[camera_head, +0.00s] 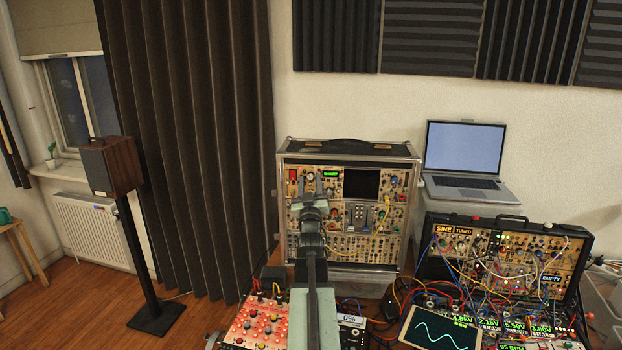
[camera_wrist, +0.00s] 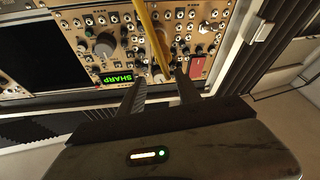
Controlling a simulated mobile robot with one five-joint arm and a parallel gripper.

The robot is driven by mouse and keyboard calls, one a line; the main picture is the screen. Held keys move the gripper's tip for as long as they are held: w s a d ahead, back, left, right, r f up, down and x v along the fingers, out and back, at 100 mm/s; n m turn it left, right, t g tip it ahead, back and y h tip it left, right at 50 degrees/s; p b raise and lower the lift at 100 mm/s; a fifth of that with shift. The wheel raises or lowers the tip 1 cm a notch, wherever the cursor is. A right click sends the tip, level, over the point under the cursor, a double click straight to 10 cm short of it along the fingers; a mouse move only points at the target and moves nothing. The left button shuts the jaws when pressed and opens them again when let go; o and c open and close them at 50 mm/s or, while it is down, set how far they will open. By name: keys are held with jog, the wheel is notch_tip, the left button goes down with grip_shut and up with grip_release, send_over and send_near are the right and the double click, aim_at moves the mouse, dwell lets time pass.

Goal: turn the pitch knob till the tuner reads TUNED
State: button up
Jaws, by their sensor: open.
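The tuner's small green display (camera_wrist: 117,78) reads SHARP, upside down in the wrist view. It also shows in the head view (camera_head: 330,174), too small to read surely. It sits in the upright modular rack (camera_head: 405,180). My gripper (camera_wrist: 160,82) is open, its two dark fingers pointing at the panel. A small knob (camera_wrist: 161,74) shows in the gap between the fingertips; I cannot tell whether they touch it. No label marks it clearly as the pitch knob. In the head view my gripper (camera_head: 312,188) is before the rack's upper left, and my arm hides part of the panel.
A yellow strip (camera_wrist: 153,35), perhaps a cable, crosses the panel close by. A slanted synth case (camera_head: 505,260) at right has a label reading TUNED and many cables. A laptop (camera_head: 465,150) stands behind it. A red-knobbed module (camera_head: 262,318) lies in front.

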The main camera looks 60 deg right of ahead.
jog(key=shift+d, duration=0.1)
jog(key=shift+c, duration=0.2)
grip_shut()
jog(key=n, duration=0.1)
jog(key=n+t+y, duration=0.1)
jog(key=n+p, duration=0.1)
jog(key=shift+r+n, duration=0.25)
jog(key=shift+n, duration=0.05)
jog(key=shift+f+n+t+y+p, duration=0.1)
jog(key=shift+n+t+y+p, duration=0.35)
jog(key=shift+n, duration=0.85)
jog(key=shift+y, duration=0.25)
jog(key=shift+o, duration=0.2)
grip_release()
jog(key=shift+s, duration=0.1)
